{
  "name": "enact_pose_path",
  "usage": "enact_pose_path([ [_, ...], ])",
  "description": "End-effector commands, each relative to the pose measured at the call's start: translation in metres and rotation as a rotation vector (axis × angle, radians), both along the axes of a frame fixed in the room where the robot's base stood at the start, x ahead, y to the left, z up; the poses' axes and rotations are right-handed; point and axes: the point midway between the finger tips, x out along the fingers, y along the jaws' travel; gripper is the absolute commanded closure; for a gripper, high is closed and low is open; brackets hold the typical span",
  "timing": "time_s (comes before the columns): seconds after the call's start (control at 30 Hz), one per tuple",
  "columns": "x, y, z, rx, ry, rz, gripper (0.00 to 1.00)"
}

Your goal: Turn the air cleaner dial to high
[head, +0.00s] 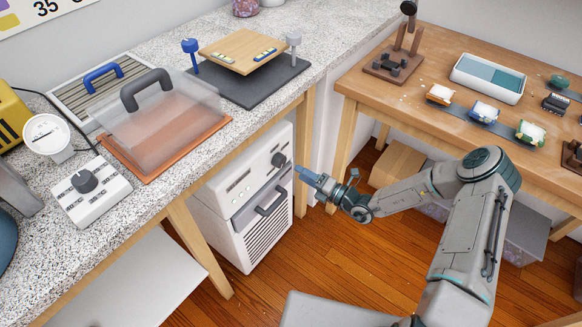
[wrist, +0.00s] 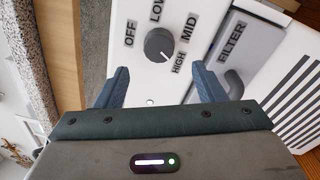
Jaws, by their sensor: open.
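The air cleaner (head: 240,200) is a white cabinet under the speckled counter. Its dark round dial (head: 279,159) is on the upper front. In the wrist view the dial (wrist: 159,44) sits among the labels OFF, LOW, MID and HIGH. My gripper (head: 303,172) is open and empty just in front of the air cleaner, near the dial. In the wrist view its blue fingertips (wrist: 160,72) are spread wide, with the dial beyond them and between their lines. They appear apart from it.
A grey handle (wrist: 234,84) on the FILTER panel (head: 268,215) lies beside the dial. A wooden counter leg (head: 305,150) stands close to the right of the air cleaner. Another control box with a dial (head: 90,190) sits on the counter. The wooden floor in front is clear.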

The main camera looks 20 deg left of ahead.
Motion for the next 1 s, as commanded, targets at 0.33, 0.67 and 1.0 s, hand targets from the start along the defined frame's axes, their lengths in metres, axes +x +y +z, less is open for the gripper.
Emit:
enact_pose_path([
  [0.33,-0.019,-0.055,-0.002,0.0,0.0,0.0,0.37],
  [0.67,-0.022,-0.061,-0.002,0.0,0.001,0.0,0.37],
  [1.0,-0.022,-0.061,-0.001,-0.002,-0.003,0.003,0.37],
])
